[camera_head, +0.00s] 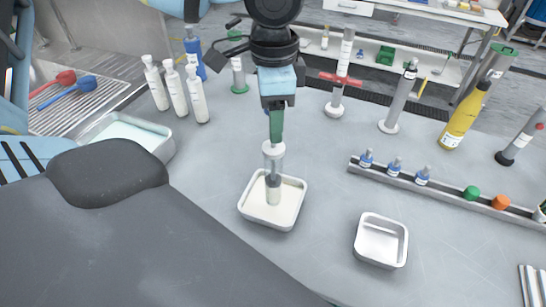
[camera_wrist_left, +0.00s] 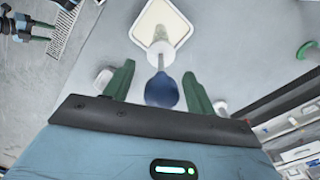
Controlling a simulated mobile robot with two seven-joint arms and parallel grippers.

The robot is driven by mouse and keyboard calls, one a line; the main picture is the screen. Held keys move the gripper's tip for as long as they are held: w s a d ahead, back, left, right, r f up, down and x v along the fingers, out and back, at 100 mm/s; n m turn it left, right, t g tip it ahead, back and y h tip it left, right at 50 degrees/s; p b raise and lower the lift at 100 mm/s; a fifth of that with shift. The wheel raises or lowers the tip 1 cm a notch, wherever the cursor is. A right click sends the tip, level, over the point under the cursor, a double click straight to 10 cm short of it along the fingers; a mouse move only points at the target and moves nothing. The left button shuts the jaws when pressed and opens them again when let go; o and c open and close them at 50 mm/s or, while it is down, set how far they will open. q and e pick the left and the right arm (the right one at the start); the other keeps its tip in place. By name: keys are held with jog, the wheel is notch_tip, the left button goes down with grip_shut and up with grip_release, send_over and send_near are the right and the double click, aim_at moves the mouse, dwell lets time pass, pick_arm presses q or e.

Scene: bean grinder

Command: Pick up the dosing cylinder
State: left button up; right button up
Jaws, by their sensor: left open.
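The dosing cylinder (camera_head: 273,160) is a clear upright tube with a white collar on top. It stands in a small white-rimmed tray (camera_head: 247,213) holding pale material. The wrist view shows the cylinder's white collar (camera_wrist_left: 161,48) and a blue bulb-shaped knob (camera_wrist_left: 162,91) on a thin rod. My left gripper (camera_head: 276,138) comes down from above over the cylinder's top. In the wrist view, its green fingers (camera_wrist_left: 160,85) are open, one on each side of the blue knob. The knob is mostly hidden behind a finger in the head view.
An empty metal tray (camera_head: 381,241) lies to the right. A rack (camera_head: 440,190) with small blue-labelled vials stands behind it. White bottles (camera_head: 176,90) and a basin (camera_head: 127,131) are on the left. A yellow bottle (camera_head: 463,118) and tall cylinders stand at the back right.

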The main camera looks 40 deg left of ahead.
pick_arm(q)
jog(key=shift+f, duration=1.4)
jog(key=shift+c, duration=0.3)
grip_shut()
